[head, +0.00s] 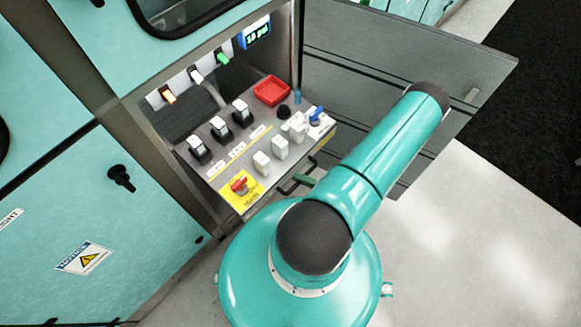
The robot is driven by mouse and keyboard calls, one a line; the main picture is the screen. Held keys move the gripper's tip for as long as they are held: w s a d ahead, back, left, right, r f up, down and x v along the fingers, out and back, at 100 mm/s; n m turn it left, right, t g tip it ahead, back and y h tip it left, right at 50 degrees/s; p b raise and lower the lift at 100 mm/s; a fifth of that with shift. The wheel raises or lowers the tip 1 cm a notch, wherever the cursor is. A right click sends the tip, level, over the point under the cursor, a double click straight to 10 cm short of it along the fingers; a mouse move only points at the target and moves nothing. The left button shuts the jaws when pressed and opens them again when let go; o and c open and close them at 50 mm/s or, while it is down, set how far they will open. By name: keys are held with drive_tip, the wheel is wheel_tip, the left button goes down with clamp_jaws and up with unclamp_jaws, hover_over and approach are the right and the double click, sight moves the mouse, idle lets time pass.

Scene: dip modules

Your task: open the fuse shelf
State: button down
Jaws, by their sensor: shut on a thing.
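The fuse shelf (226,183) is a grey sloped panel in the lower part of an open cabinet bay, in the middle of the head view. It carries several white modules (262,162), black-and-white switches (220,128), a red square tray-like part (271,91) and a red knob on a yellow plate (240,185). A dark handle (297,183) shows at its front edge, partly hidden by my arm. I cannot tell how far out the shelf stands. My teal arm reaches up and right. My gripper is not visible; my arm seems to hide it.
A grey door panel (395,70) stands open to the right of the bay. Above the shelf are lit switches (168,96) and a small display (257,33). A teal cabinet door with a black knob (121,178) is at left. Pale floor (450,250) is clear at right.

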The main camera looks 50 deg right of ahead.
drive_tip(key=shift+s, duration=1.05)
drive_tip(key=c, duration=1.7)
unclamp_jaws()
drive_tip(key=shift+c, duration=0.2)
drive_tip(key=v, duration=1.3)
drive_tip(key=shift+s, duration=0.35)
drive_tip(key=shift+d, duration=0.1)
